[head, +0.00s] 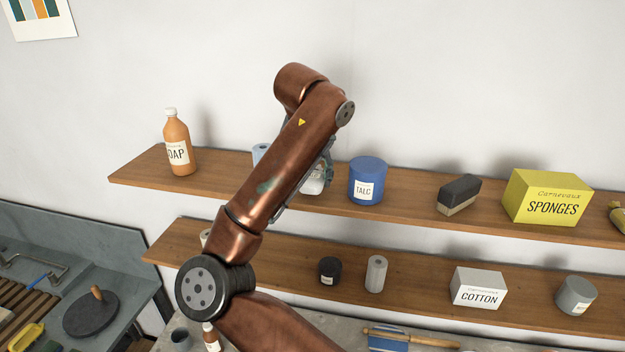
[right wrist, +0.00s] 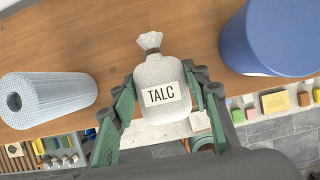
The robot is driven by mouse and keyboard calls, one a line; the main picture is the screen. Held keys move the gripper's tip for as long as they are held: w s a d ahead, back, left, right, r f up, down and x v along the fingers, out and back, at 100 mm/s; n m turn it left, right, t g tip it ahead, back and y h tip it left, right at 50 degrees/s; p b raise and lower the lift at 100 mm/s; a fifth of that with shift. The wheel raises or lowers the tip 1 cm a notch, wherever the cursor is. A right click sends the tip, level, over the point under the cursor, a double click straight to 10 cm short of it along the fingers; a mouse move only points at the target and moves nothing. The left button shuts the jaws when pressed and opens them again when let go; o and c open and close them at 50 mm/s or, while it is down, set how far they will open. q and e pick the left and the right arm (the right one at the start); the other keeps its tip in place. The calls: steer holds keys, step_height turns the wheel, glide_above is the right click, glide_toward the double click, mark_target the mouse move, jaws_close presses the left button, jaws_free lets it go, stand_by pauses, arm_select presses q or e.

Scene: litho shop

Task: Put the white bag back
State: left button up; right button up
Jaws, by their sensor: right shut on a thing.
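The white bag (right wrist: 160,88) has a tied neck and a TALC label. In the right wrist view it sits between the green fingers of my right gripper (right wrist: 160,110), which is shut on it. In the head view a small part of the bag (head: 315,182) shows behind my right arm, at the upper shelf (head: 420,206). It is between a pale blue roll (head: 260,152) and a blue TALC tin (head: 366,181). I cannot tell whether the bag touches the shelf. My arm hides most of the gripper there. My left gripper is not in view.
On the upper shelf stand an orange soap bottle (head: 179,145), a dark brush (head: 460,194) and a yellow SPONGES box (head: 547,197). The lower shelf (head: 415,301) holds a dark jar (head: 329,270), a pale roll (head: 376,273), a COTTON box (head: 478,288) and a grey tin (head: 576,295).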

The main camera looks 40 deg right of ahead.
steer(key=shift+f+p, duration=0.55)
steer(key=shift+f, duration=0.25)
steer(key=shift+a+f, duration=0.1)
steer(key=shift+f, duration=0.1)
steer(key=shift+f, duration=0.2)
steer(key=o, duration=1.3)
